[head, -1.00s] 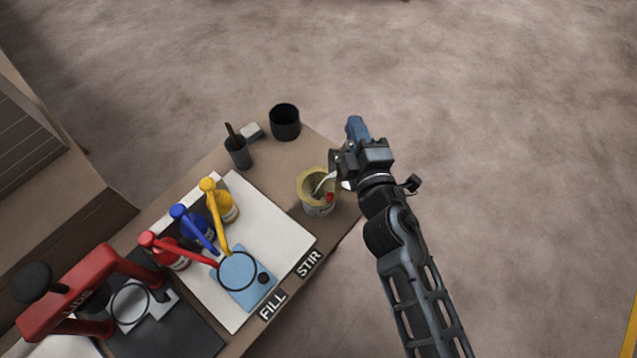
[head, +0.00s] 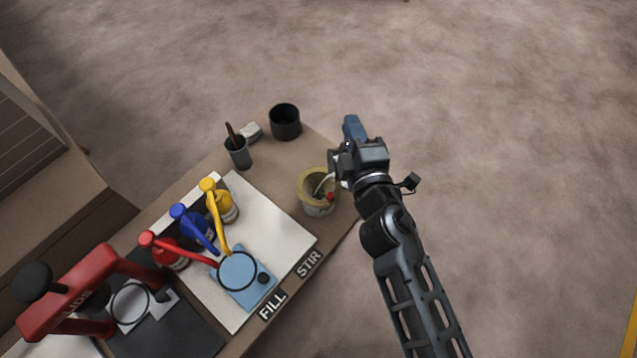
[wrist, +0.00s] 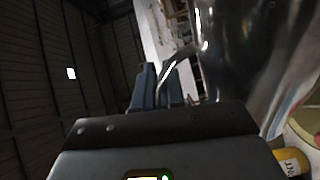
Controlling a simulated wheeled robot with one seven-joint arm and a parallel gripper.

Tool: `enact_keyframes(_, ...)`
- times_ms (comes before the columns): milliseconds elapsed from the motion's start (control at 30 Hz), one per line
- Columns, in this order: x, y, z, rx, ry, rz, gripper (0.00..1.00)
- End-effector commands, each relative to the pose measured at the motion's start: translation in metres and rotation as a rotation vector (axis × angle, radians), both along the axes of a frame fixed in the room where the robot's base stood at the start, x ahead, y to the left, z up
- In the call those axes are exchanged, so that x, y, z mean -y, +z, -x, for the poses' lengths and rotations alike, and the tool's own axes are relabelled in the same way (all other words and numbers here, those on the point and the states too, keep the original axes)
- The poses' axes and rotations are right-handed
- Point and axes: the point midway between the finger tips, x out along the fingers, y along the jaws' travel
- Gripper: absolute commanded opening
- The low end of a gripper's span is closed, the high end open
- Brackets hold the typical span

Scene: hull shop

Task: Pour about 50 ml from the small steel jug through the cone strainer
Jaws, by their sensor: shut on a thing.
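My gripper (head: 352,130) is shut on the small steel jug (wrist: 255,50), whose shiny wall fills the right of the wrist view. The blue-grey fingers (wrist: 163,88) show beside the jug's handle area. In the head view my gripper mostly hides the jug; a sliver of steel (head: 336,170) shows at its left side. The cone strainer (head: 306,180), pale yellow, sits in the mouth of a pot (head: 318,209) just left of and below my gripper. A pale curved strip crosses the strainer; I cannot tell whether it is liquid. The jug's contents are hidden.
A black cup (head: 285,122), a grey holder (head: 238,156) and a light block (head: 251,131) stand behind. Red (head: 168,252), blue (head: 197,228) and yellow (head: 224,205) pump bottles stand around a blue scale (head: 246,292). A red press (head: 75,295) is at lower left.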

Motion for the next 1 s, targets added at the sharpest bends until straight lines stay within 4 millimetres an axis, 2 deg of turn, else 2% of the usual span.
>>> enact_keyframes(800,-0.006,0.004,0.001,0.015,0.000,0.054,0.00)
enact_keyframes(867,0.005,-0.001,-0.001,-0.002,-0.004,-0.019,0.00)
enact_keyframes(1000,0.051,-0.015,-0.011,-0.060,-0.006,-0.290,0.00)
